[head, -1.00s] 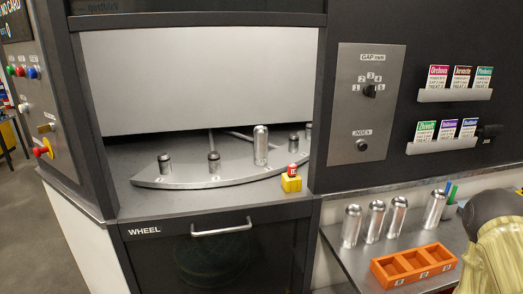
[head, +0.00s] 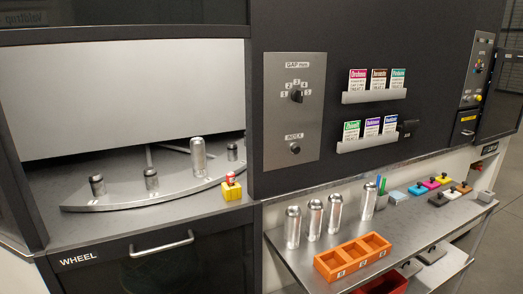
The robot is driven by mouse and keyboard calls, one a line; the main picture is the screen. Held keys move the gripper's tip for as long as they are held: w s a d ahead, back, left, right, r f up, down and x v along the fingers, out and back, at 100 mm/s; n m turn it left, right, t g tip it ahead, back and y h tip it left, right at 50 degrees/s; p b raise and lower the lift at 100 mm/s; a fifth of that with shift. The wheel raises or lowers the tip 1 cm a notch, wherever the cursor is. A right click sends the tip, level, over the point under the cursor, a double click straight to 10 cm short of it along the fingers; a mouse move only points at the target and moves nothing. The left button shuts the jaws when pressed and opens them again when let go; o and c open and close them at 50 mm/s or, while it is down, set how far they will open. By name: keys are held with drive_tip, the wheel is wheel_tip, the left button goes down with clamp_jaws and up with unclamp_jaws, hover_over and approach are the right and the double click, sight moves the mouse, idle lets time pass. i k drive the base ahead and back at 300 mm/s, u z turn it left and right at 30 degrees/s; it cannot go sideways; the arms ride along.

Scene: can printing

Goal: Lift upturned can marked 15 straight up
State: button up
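Several plain silver cans stand on the grey side counter: a front one (head: 292,227), a second (head: 314,221), a third (head: 334,213) and one farther back (head: 367,201). Another tall silver can (head: 198,156) stands on the curved wheel plate (head: 130,201) inside the machine opening. No number 15 can be read on any can, so I cannot tell which one is marked. My gripper is not in view.
An orange tray (head: 341,246) with three empty compartments lies in front of the counter cans. A yellow box with a red button (head: 232,190) sits by the wheel.

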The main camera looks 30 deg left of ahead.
sight(197, 144)
drive_tip(key=z, duration=1.85)
drive_tip(key=k, duration=1.85)
drive_tip(key=u, duration=1.8)
